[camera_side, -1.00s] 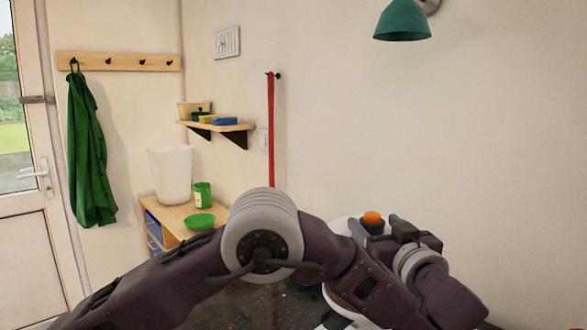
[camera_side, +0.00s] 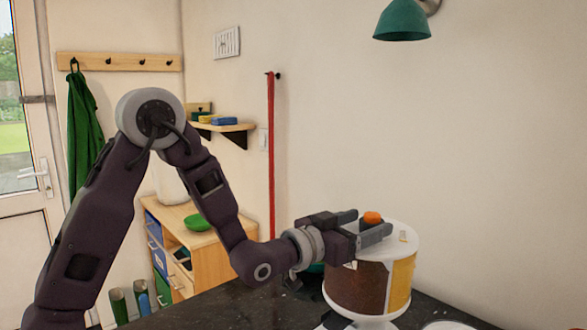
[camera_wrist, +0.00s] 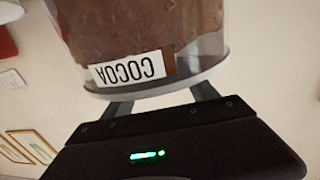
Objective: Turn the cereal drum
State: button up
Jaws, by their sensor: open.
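The cereal drum (camera_side: 370,285) stands upright on the dark counter, with a white lid, clear sides and brown and yellow contents. An orange knob (camera_side: 372,217) sits on top of its lid. My gripper (camera_side: 369,223) is open and level at lid height, its two fingers reaching over the lid with the knob between them. I cannot tell whether either finger touches the knob. In the wrist view the drum (camera_wrist: 150,30) appears upside down, with brown contents and a white COCOA label; its rim hides the fingertips.
A dark speckled counter (camera_side: 240,302) lies under the drum. A white round thing (camera_side: 448,326) is partly cut off at the bottom edge. A wooden cabinet with a green bowl (camera_side: 197,223) stands behind left. A green lamp (camera_side: 403,22) hangs high above the drum.

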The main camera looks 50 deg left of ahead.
jog(key=m+h, duration=0.1)
jog(key=h, duration=0.1)
jog(key=shift+w+a+m+g+h, duration=0.1)
jog(key=shift+a+m+g+h, duration=0.2)
jog(key=shift+a+m+h, duration=0.1)
jog(key=shift+h, duration=0.3)
jog(key=v, duration=0.6)
jog(key=shift+d, duration=0.1)
notch_tip(320, 180, up, 11)
jog(key=s, duration=0.1)
jog(key=s+a+n+g+y, duration=0.2)
jog(key=s+a+y, duration=0.1)
jog(key=a+y, duration=0.3)
jog(key=shift+s+a+n+g+y, duration=0.25)
jog(key=shift+a+n+g+y, duration=0.1)
jog(key=shift+n+g+y, duration=0.05)
jog(key=shift+r, duration=0.15)
jog(key=s+d+f+g, duration=0.1)
jog(key=s+f+g, duration=0.2)
jog(key=s, duration=0.6)
jog(key=s+d+f+g+h, duration=0.1)
jog(key=s+d+f+g, duration=0.1)
jog(key=s+f, duration=0.4)
jog(key=s+d+f+g, duration=0.2)
jog(key=s+f+g, duration=0.2)
jog(key=s, duration=0.8)
jog(key=shift+f+h, duration=0.3)
jog(key=shift+f, duration=0.55)
